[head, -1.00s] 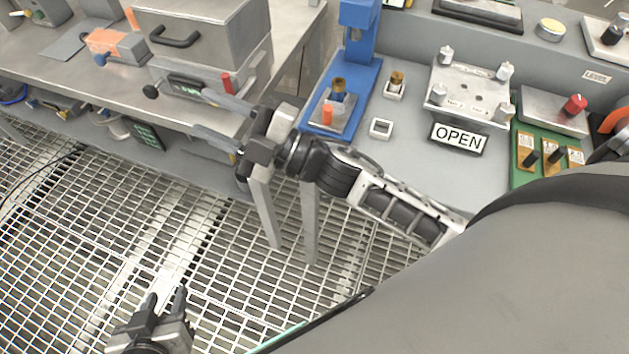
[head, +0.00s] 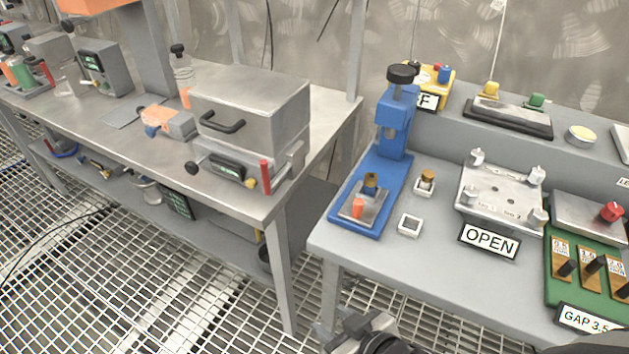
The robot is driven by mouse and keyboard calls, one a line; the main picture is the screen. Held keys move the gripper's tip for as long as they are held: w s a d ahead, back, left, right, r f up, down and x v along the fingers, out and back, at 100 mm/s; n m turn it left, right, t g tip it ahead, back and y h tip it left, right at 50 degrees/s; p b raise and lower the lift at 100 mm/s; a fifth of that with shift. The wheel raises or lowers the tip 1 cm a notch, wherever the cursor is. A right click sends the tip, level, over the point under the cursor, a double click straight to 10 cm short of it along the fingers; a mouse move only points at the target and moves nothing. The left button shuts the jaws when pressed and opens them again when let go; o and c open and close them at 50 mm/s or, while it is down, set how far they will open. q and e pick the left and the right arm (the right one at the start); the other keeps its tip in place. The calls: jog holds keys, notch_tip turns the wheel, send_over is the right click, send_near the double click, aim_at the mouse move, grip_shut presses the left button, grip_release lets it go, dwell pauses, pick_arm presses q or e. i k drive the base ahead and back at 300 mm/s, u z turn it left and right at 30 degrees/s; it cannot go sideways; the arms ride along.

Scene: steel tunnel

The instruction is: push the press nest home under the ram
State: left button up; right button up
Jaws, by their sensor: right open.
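The blue press (head: 394,128) stands at the left end of the right-hand bench, with a black knob on top. Its nest is a small metal plate (head: 378,213) on the blue base, carrying an orange upright tab (head: 358,208) and a dark, brass-coloured piece (head: 371,184). The nest sits toward the front of the base, out in front of the ram's column. My right gripper (head: 350,330) is at the bottom edge, partly cut off, open and empty. It appears below and in front of the press, apart from it. My left gripper is out of view.
A white square holder (head: 410,225) and a brass part in another holder (head: 426,182) stand right of the press. An OPEN sign (head: 489,240) fronts a metal fixture plate. A grey box with a handle (head: 250,110) is on the left table. A gap separates table and bench.

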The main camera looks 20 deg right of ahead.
aim_at(360, 208)
jog(key=z, duration=1.5)
jog(key=k, duration=0.3)
jog(key=u, duration=0.15)
